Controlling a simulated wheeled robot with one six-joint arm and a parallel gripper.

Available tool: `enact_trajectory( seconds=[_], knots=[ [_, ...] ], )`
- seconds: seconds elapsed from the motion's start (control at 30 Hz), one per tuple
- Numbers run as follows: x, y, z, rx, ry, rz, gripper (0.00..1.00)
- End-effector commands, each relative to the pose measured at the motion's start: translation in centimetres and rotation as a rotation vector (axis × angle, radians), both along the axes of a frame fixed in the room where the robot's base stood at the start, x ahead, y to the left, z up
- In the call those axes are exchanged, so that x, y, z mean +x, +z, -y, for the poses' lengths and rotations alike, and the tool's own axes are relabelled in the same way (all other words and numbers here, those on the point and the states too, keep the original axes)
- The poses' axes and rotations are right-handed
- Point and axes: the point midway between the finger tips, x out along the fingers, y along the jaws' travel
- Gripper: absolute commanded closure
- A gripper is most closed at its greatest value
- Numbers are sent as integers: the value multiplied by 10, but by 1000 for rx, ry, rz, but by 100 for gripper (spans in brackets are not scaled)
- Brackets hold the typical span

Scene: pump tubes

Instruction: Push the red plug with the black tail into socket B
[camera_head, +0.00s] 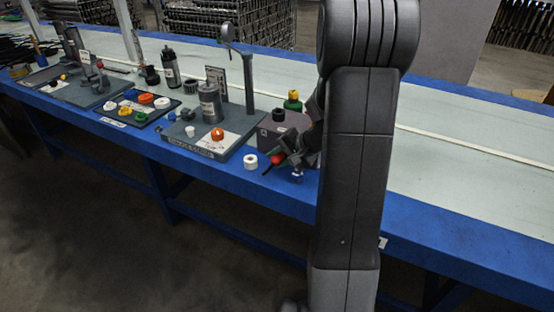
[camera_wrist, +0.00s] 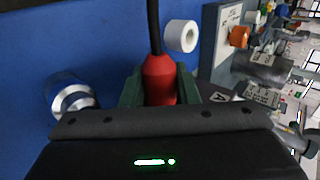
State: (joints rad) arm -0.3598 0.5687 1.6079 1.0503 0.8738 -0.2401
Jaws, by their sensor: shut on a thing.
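The red plug (camera_wrist: 162,78) with its black tail (camera_wrist: 153,25) is held between the green fingers of my gripper (camera_wrist: 160,88) in the wrist view. The tail points away from the gripper, up in that picture. In the head view the red plug (camera_head: 278,158) shows at my gripper (camera_head: 284,157), just in front of a grey block (camera_head: 275,135). In the wrist view a label with the letter A (camera_wrist: 220,97) shows just right of the gripper. Socket B cannot be made out, and my arm covers part of the block.
A white ring (camera_head: 250,161) lies on the blue table edge (camera_head: 215,172) left of the gripper. A silver metal part (camera_wrist: 74,98) lies left in the wrist view. A yellow-topped green part (camera_head: 293,101) stands behind the block. A pump plate (camera_head: 178,137) stands further left.

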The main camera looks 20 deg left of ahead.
Motion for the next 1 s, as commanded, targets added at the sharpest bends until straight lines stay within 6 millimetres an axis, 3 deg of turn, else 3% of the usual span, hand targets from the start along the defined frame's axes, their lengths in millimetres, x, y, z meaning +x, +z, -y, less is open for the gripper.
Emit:
enact_trajectory(
  seconds=[0.4, 0.43, 0.57, 0.87, 1.0],
  knots=[
    [4, 0, 1, 0, -3, 4, 95],
    [5, 1, 1, 0, -3, 4, 70],
    [4, 0, 1, 0, -3, 3, 47],
    [3, 1, 2, 0, -1, 1, 47],
    [3, 12, 11, 0, -3, 3, 47]
  ],
)
